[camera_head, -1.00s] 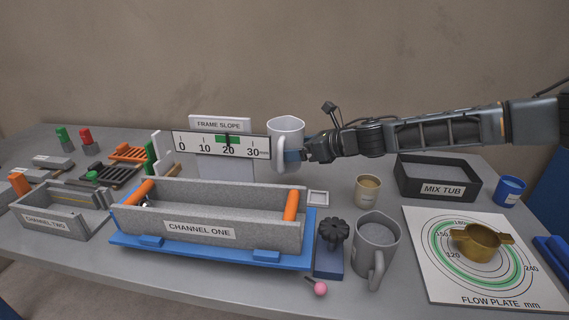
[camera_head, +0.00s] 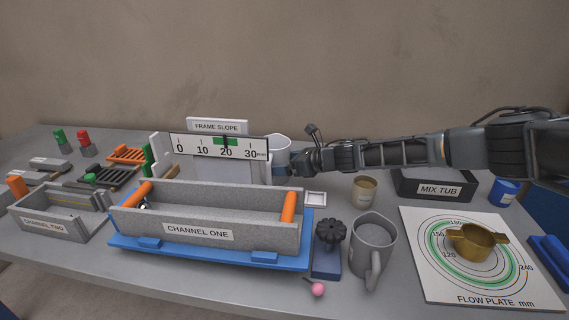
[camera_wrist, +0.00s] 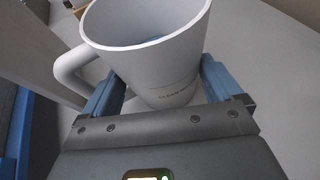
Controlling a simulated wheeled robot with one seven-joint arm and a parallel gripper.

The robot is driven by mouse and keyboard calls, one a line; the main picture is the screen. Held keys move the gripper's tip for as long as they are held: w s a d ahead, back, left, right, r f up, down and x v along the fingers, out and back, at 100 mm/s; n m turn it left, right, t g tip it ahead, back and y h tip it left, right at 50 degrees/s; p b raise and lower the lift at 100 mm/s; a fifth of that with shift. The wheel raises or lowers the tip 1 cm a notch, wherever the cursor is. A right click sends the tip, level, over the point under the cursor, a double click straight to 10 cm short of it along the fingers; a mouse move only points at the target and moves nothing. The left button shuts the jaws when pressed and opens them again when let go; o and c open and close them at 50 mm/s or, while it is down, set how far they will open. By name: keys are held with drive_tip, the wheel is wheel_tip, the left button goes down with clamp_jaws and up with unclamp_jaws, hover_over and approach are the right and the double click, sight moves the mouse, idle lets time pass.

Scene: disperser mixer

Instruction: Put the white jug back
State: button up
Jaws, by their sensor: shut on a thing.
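The white jug (camera_head: 277,149) is behind the right end of the frame slope board, which hides part of it in the head view. In the wrist view the jug (camera_wrist: 150,50) fills the top middle, upright, with its handle to the left, a bluish patch inside and small lettering on its side. My gripper (camera_head: 288,163) is shut on the jug, with blue fingers on both sides of its body in the wrist view (camera_wrist: 160,95). I cannot tell whether the jug's base touches the table.
The frame slope board (camera_head: 218,147) stands close left of the jug. The channel one trough (camera_head: 200,228) on its blue base is in front. A small white square dish (camera_head: 316,198), a tan cup (camera_head: 364,191) and a grey jug (camera_head: 373,245) stand to the right. The mix tub (camera_head: 432,184) sits below my arm.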

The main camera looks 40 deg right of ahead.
drive_tip(key=o, duration=1.1)
drive_tip(key=shift+f, duration=0.1)
drive_tip(key=shift+c, duration=0.2)
drive_tip(key=v, duration=1.2)
drive_tip(key=shift+b, duration=0.35)
